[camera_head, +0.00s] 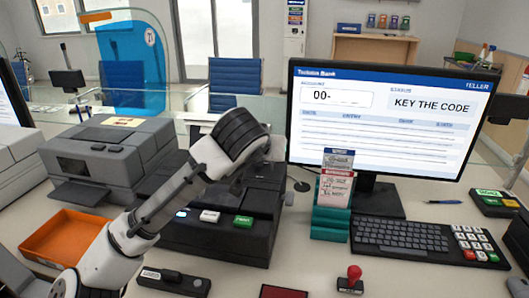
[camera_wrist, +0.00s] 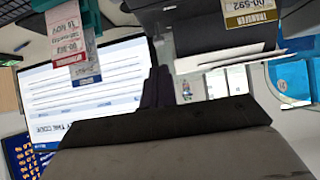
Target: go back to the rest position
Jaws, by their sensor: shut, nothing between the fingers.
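My gripper (camera_wrist: 156,88) shows in the wrist view as two dark fingers close together, with nothing between them. In the head view my white arm reaches in from the lower left. Its dark wrist hangs over the black printer (camera_head: 225,233) with the white and green keys, and the fingertips are hidden there.
A monitor (camera_head: 385,150) reads KEY THE CODE. A teal slip holder (camera_head: 330,222), keyboard (camera_head: 400,238), keypad (camera_head: 476,246) and red-handled stamp (camera_head: 351,280) stand to the right. An orange tray (camera_head: 45,243) and grey machine (camera_head: 110,150) are left. A stapler-like black item (camera_head: 174,282) lies in front.

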